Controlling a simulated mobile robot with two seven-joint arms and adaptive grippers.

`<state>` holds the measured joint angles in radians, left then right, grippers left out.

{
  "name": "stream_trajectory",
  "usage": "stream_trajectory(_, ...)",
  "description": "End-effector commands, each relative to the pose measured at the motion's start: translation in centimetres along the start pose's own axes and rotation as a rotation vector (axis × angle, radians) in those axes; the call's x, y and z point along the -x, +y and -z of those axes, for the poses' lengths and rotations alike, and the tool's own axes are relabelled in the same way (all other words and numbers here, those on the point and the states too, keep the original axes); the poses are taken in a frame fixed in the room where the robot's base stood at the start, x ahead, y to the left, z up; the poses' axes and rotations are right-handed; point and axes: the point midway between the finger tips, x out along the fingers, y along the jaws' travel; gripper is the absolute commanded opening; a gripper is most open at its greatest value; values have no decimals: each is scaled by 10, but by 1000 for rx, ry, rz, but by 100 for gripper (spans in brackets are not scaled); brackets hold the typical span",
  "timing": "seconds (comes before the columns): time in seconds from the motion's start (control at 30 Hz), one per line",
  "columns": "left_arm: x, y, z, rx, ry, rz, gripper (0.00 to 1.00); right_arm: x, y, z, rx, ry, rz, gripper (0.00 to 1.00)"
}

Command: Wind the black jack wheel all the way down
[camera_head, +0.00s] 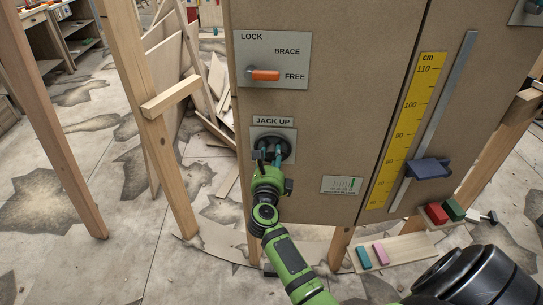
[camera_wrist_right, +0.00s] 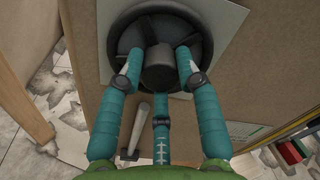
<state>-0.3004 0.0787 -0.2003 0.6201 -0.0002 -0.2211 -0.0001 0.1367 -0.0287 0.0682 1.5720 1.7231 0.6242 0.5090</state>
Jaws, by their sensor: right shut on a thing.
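The black jack wheel (camera_head: 285,146) sits on a grey plate under a "JACK UP" label on the brown panel. In the right wrist view the wheel (camera_wrist_right: 128,34) shows its dark rim and round hub. My right gripper (camera_head: 272,153) is at the wheel, with its teal fingers (camera_wrist_right: 160,68) closed around the hub and reaching inside the rim. The fingers hide part of the wheel in the head view. A blue slider (camera_head: 428,169) stands low on the yellow cm scale (camera_head: 405,130), below the 80 mark. My left gripper is not in view.
An orange-handled lever (camera_head: 264,75) on a LOCK/BRACE/FREE plate points to FREE. A small label card (camera_head: 342,185) is lower on the panel. Wooden posts (camera_head: 150,110) stand at left. Coloured blocks (camera_head: 437,212) lie on boards at lower right. The cracked floor at left has free room.

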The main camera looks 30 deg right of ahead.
Motion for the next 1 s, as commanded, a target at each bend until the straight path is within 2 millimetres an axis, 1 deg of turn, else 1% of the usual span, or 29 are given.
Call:
stream_trajectory(0.07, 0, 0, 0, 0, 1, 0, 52, 0, 0, 1, 0, 2, 0, 2)
stream_trajectory(0.1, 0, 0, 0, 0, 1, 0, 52, 0, 0, 1, 0, 2, 0, 42)
stream_trajectory(0.13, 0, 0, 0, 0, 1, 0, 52, 0, 0, 1, 0, 2, 0, 55)
stream_trajectory(0.17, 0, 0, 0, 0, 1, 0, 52, 0, 0, 1, 0, 2, 0, 58)
stream_trajectory(0.47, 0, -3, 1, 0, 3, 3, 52, 0, 0, 0, -1, 1, 0, 58)
stream_trajectory(0.57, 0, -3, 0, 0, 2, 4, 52, 5, 1, 0, -2, 1, -1, 58)
stream_trajectory(0.67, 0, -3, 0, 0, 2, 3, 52, 19, 2, 1, -3, 2, -3, 58)
stream_trajectory(1.0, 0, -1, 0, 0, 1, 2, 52, 89, 1, 1, -2, 4, -3, 58)
